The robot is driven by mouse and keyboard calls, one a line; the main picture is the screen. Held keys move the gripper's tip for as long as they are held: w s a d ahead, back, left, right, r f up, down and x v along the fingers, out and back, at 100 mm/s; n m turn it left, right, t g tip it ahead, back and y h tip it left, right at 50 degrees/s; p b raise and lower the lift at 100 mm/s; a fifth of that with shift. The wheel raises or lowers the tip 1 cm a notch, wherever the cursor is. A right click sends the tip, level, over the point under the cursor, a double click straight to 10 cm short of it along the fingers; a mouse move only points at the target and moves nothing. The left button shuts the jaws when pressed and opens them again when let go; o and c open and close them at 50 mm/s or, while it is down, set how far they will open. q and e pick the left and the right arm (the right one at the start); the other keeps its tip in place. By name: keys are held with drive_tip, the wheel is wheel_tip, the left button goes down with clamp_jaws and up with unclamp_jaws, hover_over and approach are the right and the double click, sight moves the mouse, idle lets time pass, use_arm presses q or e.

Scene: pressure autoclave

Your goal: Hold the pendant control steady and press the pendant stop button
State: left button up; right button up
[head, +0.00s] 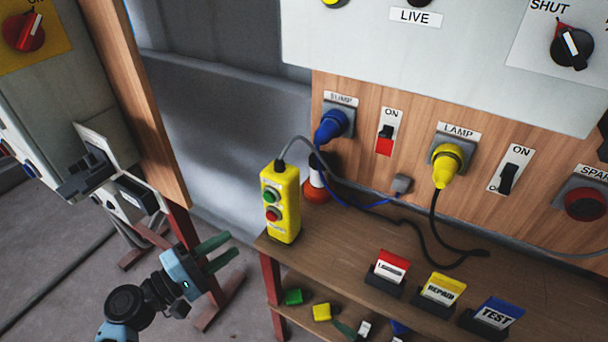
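The pendant control (281,204) is a yellow box standing upright near the left end of the wooden bench top, with a grey cable from its top. Its front carries a green button (270,195) above a red button (273,214), the stop button by its colour. My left gripper (232,245) is left of and a little lower than the pendant in the picture. Its two green fingers are apart with nothing between them, and it does not touch the pendant.
A blue plug (331,126) and a yellow plug (446,166) sit in the wooden panel, with cables trailing over the bench (330,236). A red-and-white object (316,185) stands behind the pendant. Card holders, including a red-topped one (391,268), line the front right. Small coloured items lie below.

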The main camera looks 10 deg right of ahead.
drive_tip(key=w+a+r+n+y, duration=0.3)
drive_tip(key=w+a+r+n, duration=0.25)
drive_tip(key=w+r, duration=0.5)
drive_tip(key=shift+n+y, duration=0.25)
drive_tip(key=shift+y, duration=0.15)
drive_tip(key=w+d+r, duration=0.1)
drive_tip(key=w+r, duration=0.1)
drive_tip(key=r, duration=0.1)
drive_tip(key=w+r, duration=0.3)
drive_tip(key=w+d+r, duration=0.1)
drive_tip(key=w+r, duration=0.1)
drive_tip(key=r, duration=0.1)
drive_tip(key=shift+w+d+r, duration=0.3)
drive_tip(key=shift+w+r, duration=0.05)
drive_tip(key=shift+w, duration=0.05)
drive_tip(key=m+g+y, duration=0.1)
drive_tip(key=m, duration=0.1)
approach(273, 170)
drive_tip(key=shift+w+a+f, duration=0.25)
drive_tip(key=shift+w+f, duration=0.3)
drive_tip(key=shift+w, duration=0.05)
drive_tip(key=shift+w+a+f, duration=0.25)
drive_tip(key=shift+w+f, duration=0.3)
drive_tip(key=shift+w, duration=0.05)
drive_tip(key=shift+w+a+r+g, duration=0.25)
drive_tip(key=shift+r+g, duration=0.15)
drive_tip(key=shift+r, duration=0.05)
drive_tip(key=shift+x, duration=3.9)
drive_tip(key=shift+s, duration=0.1)
